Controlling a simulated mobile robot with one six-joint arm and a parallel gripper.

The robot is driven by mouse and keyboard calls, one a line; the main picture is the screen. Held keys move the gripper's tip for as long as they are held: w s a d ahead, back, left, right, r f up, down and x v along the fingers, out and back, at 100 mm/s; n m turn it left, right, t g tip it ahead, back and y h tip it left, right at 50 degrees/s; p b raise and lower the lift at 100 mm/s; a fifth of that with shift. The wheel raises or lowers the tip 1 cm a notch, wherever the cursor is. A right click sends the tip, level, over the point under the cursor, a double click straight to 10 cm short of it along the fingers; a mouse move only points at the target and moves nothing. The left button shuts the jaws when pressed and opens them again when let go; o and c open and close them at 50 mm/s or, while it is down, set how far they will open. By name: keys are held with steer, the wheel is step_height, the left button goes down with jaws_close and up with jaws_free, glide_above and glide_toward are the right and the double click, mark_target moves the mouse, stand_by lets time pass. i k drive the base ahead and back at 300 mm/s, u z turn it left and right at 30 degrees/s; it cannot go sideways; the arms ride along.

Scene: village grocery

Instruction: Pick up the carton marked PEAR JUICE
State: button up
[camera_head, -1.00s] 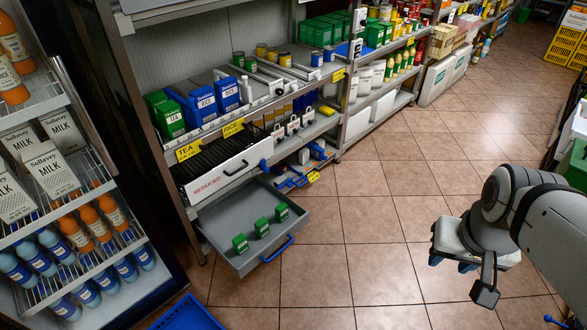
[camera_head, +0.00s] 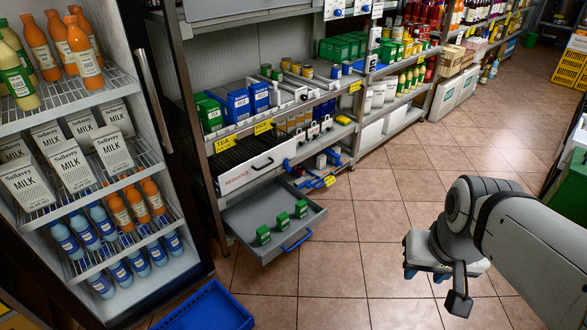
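I can read PEAR JUICE on no carton in view. White cartons marked MILK (camera_head: 70,165) stand in a group on the middle shelf of the open-fronted fridge at the left. My gripper (camera_head: 436,273) hangs over the tiled floor at the right, well away from the fridge. It is seen from above and behind, with bluish tips partly hidden under its housing. I cannot tell whether its fingers are apart, and nothing held shows.
Orange bottles (camera_head: 85,50) and blue bottles (camera_head: 89,234) share the fridge. A pulled-out drawer (camera_head: 262,205) with small green boxes juts from the shelving. A blue crate (camera_head: 208,308) lies on the floor by the fridge. The tiled aisle (camera_head: 390,180) is clear.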

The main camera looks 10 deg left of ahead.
mark_target(284, 219)
steer(key=u, duration=1.1)
steer(key=i, duration=1)
steer(key=u, duration=0.05)
